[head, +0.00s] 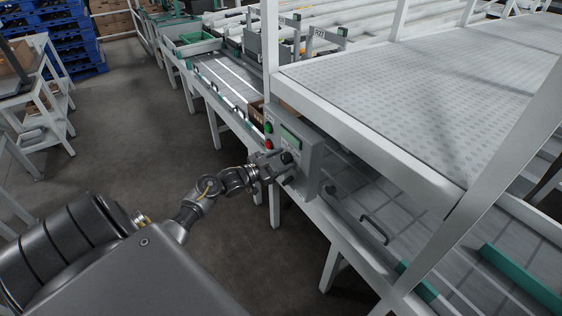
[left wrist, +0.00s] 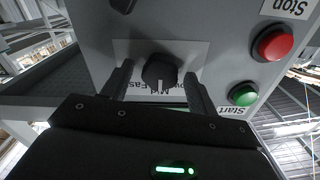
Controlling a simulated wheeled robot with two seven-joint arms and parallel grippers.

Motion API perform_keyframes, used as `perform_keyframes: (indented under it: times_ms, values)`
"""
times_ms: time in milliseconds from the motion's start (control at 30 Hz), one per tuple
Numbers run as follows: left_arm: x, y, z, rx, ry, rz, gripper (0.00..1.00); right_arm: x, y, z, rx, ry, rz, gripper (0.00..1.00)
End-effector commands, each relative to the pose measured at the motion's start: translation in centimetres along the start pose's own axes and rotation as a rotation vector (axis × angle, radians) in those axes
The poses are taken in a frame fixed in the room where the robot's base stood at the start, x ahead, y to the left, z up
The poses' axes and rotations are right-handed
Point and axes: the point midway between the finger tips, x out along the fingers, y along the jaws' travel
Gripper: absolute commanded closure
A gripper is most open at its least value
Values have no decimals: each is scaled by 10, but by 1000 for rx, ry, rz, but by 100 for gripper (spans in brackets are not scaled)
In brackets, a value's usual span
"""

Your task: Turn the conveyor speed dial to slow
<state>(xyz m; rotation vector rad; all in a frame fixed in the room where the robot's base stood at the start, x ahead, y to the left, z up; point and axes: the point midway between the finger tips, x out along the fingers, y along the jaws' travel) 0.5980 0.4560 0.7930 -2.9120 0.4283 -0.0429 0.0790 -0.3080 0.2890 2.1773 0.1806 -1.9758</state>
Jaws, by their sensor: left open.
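The speed dial (left wrist: 161,70) is a black round knob with a white pointer line, on a pale label plate on the grey control box (head: 309,150). The rest of the label is hidden behind a finger. My left gripper (left wrist: 160,88) is open, with one finger on each side of the dial and gaps visible. In the head view my left gripper (head: 276,166) is at the box front. My right gripper is not in view.
A red Stop button (left wrist: 273,43) and a green Start button (left wrist: 243,95) sit beside the dial, close to the right finger in the left wrist view. Another black knob (left wrist: 123,4) is on the same panel. The conveyor (head: 225,80) runs behind the box.

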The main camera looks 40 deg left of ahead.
Motion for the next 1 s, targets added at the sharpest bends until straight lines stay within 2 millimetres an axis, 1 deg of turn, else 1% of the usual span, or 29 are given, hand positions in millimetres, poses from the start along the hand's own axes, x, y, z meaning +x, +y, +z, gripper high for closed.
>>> perform_keyframes:
  times_ms: [33, 300, 333, 367, 533, 667, 867, 1000]
  values:
    - [0, 0, 0, 0, 0, 0, 45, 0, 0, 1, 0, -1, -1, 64]
    - [0, 0, 0, 0, 0, 0, 80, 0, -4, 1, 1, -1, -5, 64]
    - [0, 0, 0, 0, 0, 0, 84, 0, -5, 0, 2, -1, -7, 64]
    - [0, 0, 0, 0, 0, 0, 86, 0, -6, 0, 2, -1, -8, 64]
    - [0, 0, 0, -11, 0, 0, 86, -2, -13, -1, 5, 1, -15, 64]
    - [0, 0, -2, -47, -1, 0, 86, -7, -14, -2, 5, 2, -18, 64]
    - [0, -2, -4, -167, 0, 0, 86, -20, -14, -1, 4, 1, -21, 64]
    - [0, -2, -4, -288, -1, -1, 86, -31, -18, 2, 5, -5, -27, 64]
